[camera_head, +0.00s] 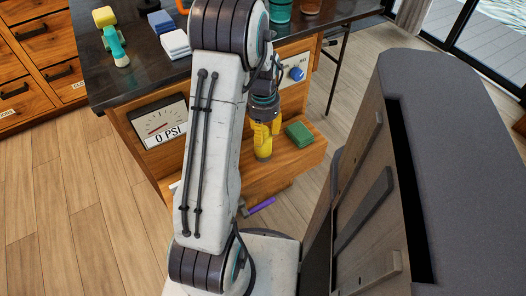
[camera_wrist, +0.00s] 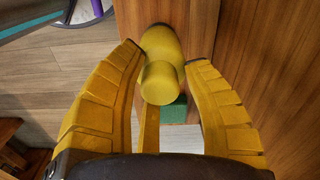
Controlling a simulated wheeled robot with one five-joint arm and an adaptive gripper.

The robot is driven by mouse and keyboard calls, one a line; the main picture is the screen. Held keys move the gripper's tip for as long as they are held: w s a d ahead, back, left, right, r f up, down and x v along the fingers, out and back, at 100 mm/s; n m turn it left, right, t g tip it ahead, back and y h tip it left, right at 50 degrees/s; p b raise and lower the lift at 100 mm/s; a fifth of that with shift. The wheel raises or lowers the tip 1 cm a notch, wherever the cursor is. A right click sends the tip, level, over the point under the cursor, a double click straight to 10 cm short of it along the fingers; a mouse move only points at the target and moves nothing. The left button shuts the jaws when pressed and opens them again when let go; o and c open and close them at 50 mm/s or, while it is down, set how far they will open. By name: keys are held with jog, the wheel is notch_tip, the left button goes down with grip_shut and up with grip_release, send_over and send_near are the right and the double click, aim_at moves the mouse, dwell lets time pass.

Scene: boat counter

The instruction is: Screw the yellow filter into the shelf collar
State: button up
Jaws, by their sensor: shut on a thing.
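The yellow filter (camera_head: 264,148) hangs upright below my gripper (camera_head: 264,128) in the head view, in front of the wooden shelf (camera_head: 290,162). In the wrist view the filter (camera_wrist: 160,82) sits between the two ribbed yellow fingers of my gripper (camera_wrist: 165,57). They close around it from both sides. From these views I cannot tell whether the filter's lower end touches the shelf. I cannot make out the shelf collar; my arm, gripper and the filter cover part of that area.
A green block (camera_head: 299,134) lies on the shelf to the right of the filter. A gauge (camera_head: 160,125) reading 0 PSI and a blue knob (camera_head: 297,74) are on the cabinet front. A purple-handled tool (camera_head: 261,206) lies below the shelf. The dark counter (camera_head: 142,65) holds several items.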

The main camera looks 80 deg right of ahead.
jog(key=shift+a+f+m, duration=0.15)
jog(key=shift+f+m, duration=0.05)
jog(key=shift+m, duration=0.2)
jog(key=shift+m, duration=0.8)
jog(key=o, duration=0.6)
jog(key=shift+c, duration=0.2)
jog(key=shift+o, duration=0.6)
jog(key=shift+r, duration=0.1)
jog(key=shift+n, duration=0.9)
